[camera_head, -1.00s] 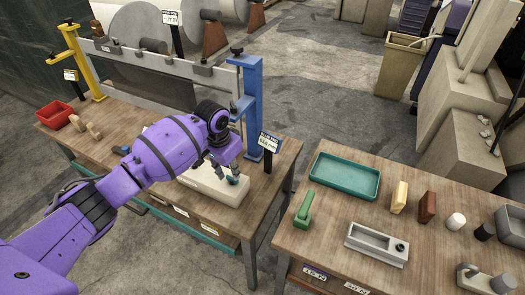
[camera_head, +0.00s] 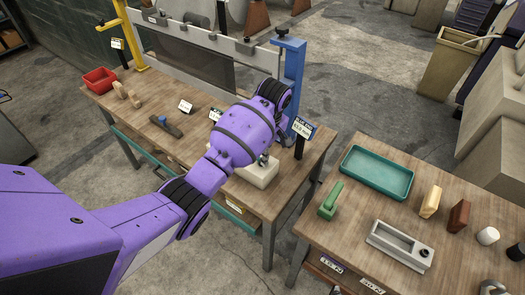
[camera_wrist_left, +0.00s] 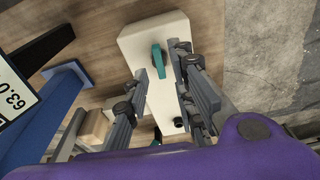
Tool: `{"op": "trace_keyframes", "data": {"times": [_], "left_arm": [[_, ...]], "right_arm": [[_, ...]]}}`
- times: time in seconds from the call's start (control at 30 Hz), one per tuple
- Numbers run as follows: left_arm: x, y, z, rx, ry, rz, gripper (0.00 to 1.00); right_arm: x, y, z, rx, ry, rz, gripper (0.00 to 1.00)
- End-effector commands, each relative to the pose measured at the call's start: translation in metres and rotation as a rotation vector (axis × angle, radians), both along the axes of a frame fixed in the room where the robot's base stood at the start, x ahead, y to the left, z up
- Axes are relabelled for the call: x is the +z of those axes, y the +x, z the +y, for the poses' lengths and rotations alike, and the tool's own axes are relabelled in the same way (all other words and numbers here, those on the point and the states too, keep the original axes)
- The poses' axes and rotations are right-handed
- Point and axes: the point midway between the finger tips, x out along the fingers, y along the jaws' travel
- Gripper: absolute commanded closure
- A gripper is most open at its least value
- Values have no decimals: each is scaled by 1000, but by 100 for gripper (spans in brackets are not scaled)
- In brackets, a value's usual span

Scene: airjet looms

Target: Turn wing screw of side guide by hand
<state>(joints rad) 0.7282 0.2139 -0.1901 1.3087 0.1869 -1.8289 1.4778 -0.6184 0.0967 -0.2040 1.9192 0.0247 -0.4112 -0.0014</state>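A teal wing screw (camera_wrist_left: 157,60) stands up from a cream block (camera_wrist_left: 150,38) in the left wrist view. In the head view the block (camera_head: 258,176) lies on the near right part of the left workbench, partly covered by my purple left arm. My left gripper (camera_wrist_left: 164,68) is open above the block. Its fingers lie on either side of the wing screw, with visible gaps; whether either touches it I cannot tell. In the head view the fingers (camera_head: 262,160) are mostly hidden by the wrist.
A blue post (camera_head: 291,85) and a small sign (camera_head: 303,128) stand close beside the left wrist. A second bench to the right holds a teal tray (camera_head: 377,172), a green part (camera_head: 330,199) and a grey fixture (camera_head: 399,246). A red bin (camera_head: 100,79) is at the far left.

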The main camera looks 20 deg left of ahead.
Motion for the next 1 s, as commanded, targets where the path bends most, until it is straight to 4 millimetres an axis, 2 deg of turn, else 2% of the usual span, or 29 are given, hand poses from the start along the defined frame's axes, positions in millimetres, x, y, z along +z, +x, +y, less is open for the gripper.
{"op": "trace_keyframes", "data": {"times": [0.27,0.63,0.9,0.93,1.0], "left_arm": [[-1,0,0,-2,0,0,76],[-19,-1,0,-5,-1,2,76],[-20,0,0,-5,0,0,76],[-20,0,0,-5,0,0,77],[-20,0,0,-5,0,0,87]], "right_arm": [[0,0,0,0,0,0,31],[-4,-3,0,1,0,9,31],[-4,-3,0,1,0,9,31],[-4,-3,0,1,0,9,31],[-4,-3,0,1,0,9,31]]}}
